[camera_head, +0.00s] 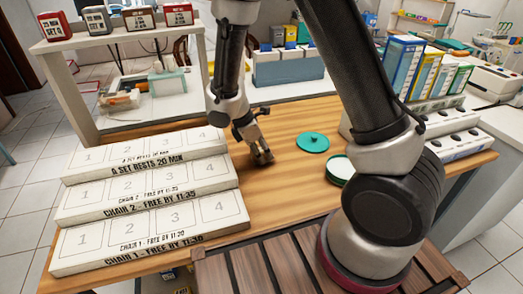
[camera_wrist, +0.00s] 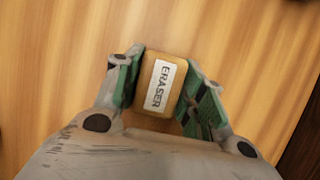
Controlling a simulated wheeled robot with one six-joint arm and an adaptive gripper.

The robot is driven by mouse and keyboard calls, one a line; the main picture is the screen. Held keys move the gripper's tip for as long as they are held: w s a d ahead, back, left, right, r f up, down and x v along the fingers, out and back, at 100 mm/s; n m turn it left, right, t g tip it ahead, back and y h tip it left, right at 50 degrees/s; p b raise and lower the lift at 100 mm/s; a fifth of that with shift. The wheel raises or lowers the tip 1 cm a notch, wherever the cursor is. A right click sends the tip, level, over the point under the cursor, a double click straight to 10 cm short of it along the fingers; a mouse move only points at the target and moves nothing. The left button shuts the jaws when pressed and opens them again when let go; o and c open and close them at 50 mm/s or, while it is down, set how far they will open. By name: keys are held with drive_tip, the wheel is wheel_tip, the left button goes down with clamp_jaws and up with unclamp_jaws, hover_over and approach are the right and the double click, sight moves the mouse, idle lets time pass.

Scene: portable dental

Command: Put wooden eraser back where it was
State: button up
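The wooden eraser (camera_wrist: 164,84), a tan block with a white label reading ERASER, sits between the two green-padded fingers of my gripper (camera_wrist: 166,66) in the wrist view. The pads press close against its two long sides, so my gripper looks shut on it. In the head view my gripper (camera_head: 261,153) points down at the wooden table (camera_head: 285,185), right of the white stepped boards. The eraser is small and dark there and hard to tell from the fingers. I cannot tell whether it touches the table or is slightly above it.
White numbered stepped boards (camera_head: 150,205) stand left of my gripper. A green round lid (camera_head: 312,142) and a round green-rimmed container (camera_head: 340,169) lie to the right. Bare table surrounds the gripper.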

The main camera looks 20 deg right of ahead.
drive_tip(key=o, duration=0.3)
drive_tip(key=shift+r, duration=0.1)
drive_tip(key=v, duration=1.1)
wheel_tip(320, 180, up, 8)
drive_tip(key=m+y, duration=0.1)
drive_tip(key=m, duration=0.3)
hover_over(269, 162)
drive_tip(key=s+d+r+m+t+y, duration=0.1)
drive_tip(key=s+d+r+m+t, duration=0.1)
drive_tip(key=s+d+r+m, duration=0.3)
drive_tip(key=s+d+r+m+t+y, duration=0.2)
drive_tip(key=s+d+r+m, duration=0.3)
drive_tip(key=s, duration=0.8)
drive_tip(key=d+m, duration=0.3)
drive_tip(key=m, duration=0.1)
drive_tip(key=shift+y, duration=0.3)
